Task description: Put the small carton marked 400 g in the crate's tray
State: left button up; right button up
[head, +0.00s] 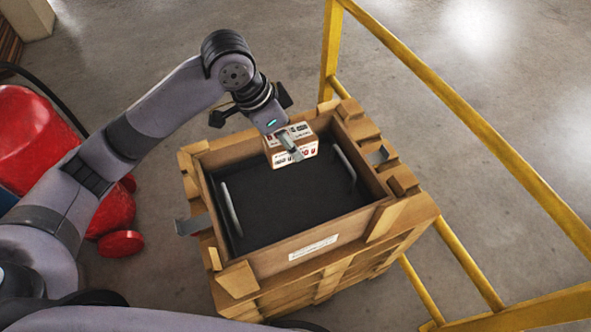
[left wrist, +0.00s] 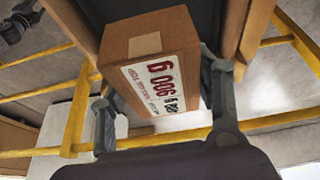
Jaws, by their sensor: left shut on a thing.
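A small brown carton with a white label (head: 294,150) is held by my left gripper (head: 286,146) over the far end of the crate's black tray (head: 280,205). The carton also shows in the left wrist view (left wrist: 150,50) between the two fingers (left wrist: 163,88). Its label is upside down there, and its large red print looks like 900 g rather than 400 g. The wooden crate (head: 262,265) stands below with its top open. Whether the carton touches the tray is unclear.
The tray has a metal handle on its left (head: 231,208) and one on its right (head: 344,161). Its middle is bare. A yellow railing (head: 470,118) runs along the right of the crate. A red machine (head: 50,150) stands at the left.

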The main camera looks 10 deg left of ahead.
pick_arm(q)
jog(key=shift+w+r, duration=0.1)
notch_tip(320, 180, down, 15)
jog(key=shift+f+p, duration=0.2)
jog(key=shift+p, duration=0.5)
jog(key=f, duration=0.3)
jog(key=shift+s+f, duration=0.2)
jog(key=shift+f, duration=0.4)
pick_arm(e)
jog(key=shift+s+d+r, duration=0.1)
jog(key=shift+s+r, duration=0.3)
jog(key=shift+s, duration=0.2)
jog(key=shift+s+d+r, duration=0.1)
jog(key=shift+s+r, duration=0.3)
jog(key=shift+s, duration=0.15)
jog(key=shift+a, duration=0.15)
pick_arm(q)
jog(key=o, duration=1.5)
jog(key=shift+f, duration=0.15)
pick_arm(e)
jog(key=shift+w, duration=0.1)
